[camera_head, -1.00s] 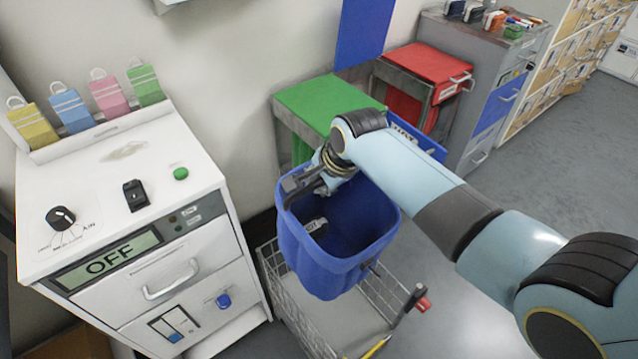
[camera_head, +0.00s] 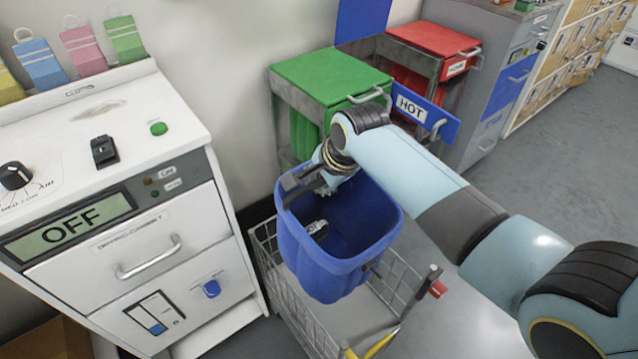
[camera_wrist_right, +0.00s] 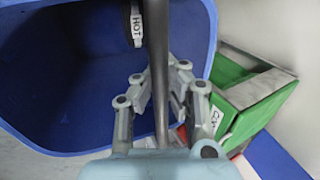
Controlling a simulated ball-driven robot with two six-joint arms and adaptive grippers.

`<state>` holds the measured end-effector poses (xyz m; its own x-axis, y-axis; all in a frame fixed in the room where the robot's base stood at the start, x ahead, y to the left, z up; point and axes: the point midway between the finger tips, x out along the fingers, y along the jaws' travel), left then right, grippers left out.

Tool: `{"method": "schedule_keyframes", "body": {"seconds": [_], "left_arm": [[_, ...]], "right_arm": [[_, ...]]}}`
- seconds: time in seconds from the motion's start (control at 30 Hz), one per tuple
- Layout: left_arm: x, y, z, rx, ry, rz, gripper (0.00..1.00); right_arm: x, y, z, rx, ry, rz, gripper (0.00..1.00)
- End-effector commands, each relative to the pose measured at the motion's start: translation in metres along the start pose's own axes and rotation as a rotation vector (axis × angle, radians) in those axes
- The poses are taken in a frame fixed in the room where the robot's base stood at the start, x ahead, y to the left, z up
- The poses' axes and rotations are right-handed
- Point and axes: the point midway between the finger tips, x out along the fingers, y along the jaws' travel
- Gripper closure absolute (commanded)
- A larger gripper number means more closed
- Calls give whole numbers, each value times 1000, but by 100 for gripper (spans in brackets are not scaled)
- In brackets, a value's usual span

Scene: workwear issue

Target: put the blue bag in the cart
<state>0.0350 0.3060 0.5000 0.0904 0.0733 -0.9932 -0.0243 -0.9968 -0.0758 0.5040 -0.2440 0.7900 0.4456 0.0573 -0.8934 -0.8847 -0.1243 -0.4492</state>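The blue bag (camera_head: 325,255) is an open-topped, bucket-like bag with a white HOT tag inside it. My right gripper (camera_head: 308,185) is shut on a grey bar at the bag's rim, with the bag hanging from it. In the right wrist view, the bar runs between the fingers (camera_wrist_right: 160,75), beside the bag's blue wall (camera_wrist_right: 212,40). The wire cart (camera_head: 310,325) is beneath the bag, which hides much of it. I cannot tell whether the bag's bottom is above or below the cart's rim. My left gripper is not in view.
A white drying cabinet (camera_head: 130,215) reading OFF stands close on the left, with several small coloured tags on top. A green-topped unit (camera_head: 325,72), a blue HOT panel (camera_head: 425,110) and a red-topped unit (camera_head: 435,38) stand behind. Grey floor is open at right.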

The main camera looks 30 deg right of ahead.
Motion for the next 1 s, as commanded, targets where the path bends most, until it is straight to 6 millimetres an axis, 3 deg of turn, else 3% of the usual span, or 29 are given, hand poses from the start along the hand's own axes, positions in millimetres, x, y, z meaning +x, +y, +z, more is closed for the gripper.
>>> {"method": "schedule_keyframes", "body": {"seconds": [0.03, 1.0], "left_arm": [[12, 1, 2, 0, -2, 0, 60], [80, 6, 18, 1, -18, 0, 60]], "right_arm": [[9, 4, 0, 0, 1, -3, 100], [115, 56, 1, 0, 0, -3, 100]]}}
